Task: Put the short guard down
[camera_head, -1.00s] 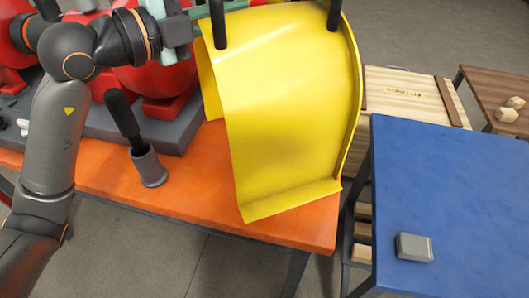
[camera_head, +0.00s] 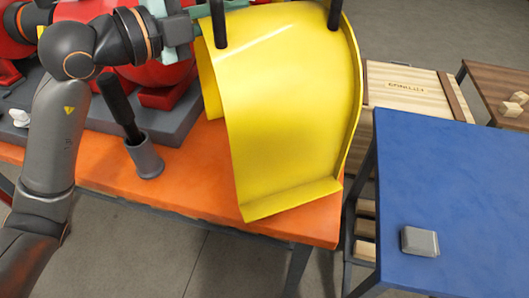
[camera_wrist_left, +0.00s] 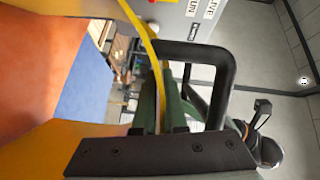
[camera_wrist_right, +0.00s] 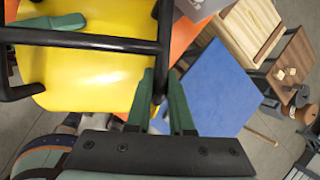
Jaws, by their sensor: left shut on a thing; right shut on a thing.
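The short guard is a curved yellow sheet (camera_head: 285,110) with black handles, in front of the head view's middle. Its lower lip overlaps the orange bench's right end; I cannot tell whether it touches.
The orange bench (camera_head: 190,190) carries a grey cup (camera_head: 146,160) with a black-handled tool and red machinery (camera_head: 150,85) on a grey base. A blue table (camera_head: 470,190) at right holds a grey block (camera_head: 420,241). A wooden crate (camera_head: 410,90) stands behind.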

